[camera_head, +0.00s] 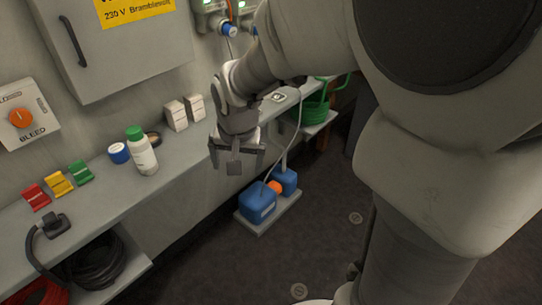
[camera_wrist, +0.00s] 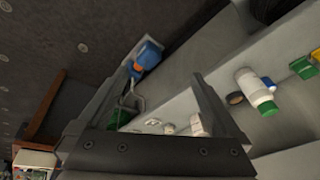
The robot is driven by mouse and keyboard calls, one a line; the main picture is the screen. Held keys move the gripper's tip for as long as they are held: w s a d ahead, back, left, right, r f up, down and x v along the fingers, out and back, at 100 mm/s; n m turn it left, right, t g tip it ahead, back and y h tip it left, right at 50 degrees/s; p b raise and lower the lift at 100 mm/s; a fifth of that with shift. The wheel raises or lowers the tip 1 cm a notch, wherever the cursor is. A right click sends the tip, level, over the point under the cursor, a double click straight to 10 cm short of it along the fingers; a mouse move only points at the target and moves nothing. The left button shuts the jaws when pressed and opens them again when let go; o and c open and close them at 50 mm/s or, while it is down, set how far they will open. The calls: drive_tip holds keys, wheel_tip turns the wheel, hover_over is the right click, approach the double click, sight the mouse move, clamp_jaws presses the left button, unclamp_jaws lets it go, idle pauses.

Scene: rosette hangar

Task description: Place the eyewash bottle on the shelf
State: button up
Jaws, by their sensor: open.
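The eyewash bottle, a white bottle with a green cap (camera_head: 143,155), stands upright on the long grey shelf (camera_head: 110,194) along the wall. It also shows in the wrist view (camera_wrist: 254,88), right of the fingers. My gripper (camera_head: 236,165) is open and empty, to the right of the bottle near the shelf's front edge, with a clear gap between them. In the wrist view its two fingers (camera_wrist: 162,72) are spread with nothing held between them.
Near the bottle are a blue-lidded jar (camera_head: 119,153), a dark round lid (camera_head: 153,138) and white boxes (camera_head: 176,115). Red, yellow and green clips (camera_head: 58,183) and a black plug (camera_head: 56,225) lie left. A blue pump unit (camera_head: 258,203) sits low below my gripper.

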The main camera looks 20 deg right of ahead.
drive_tip(key=s+d+r+n+t, duration=0.1)
drive_tip(key=s+d+r+n, duration=0.1)
drive_tip(key=s+r, duration=0.3)
drive_tip(key=s+d+r+n+t, duration=0.1)
drive_tip(key=s+r, duration=0.4)
drive_tip(key=s, duration=0.7)
drive_tip(key=shift+d+n, duration=0.75)
drive_tip(key=shift+n, duration=0.05)
drive_tip(key=shift+s, duration=0.1)
drive_tip(key=shift+r+p, duration=0.75)
drive_tip(key=shift+p, duration=0.05)
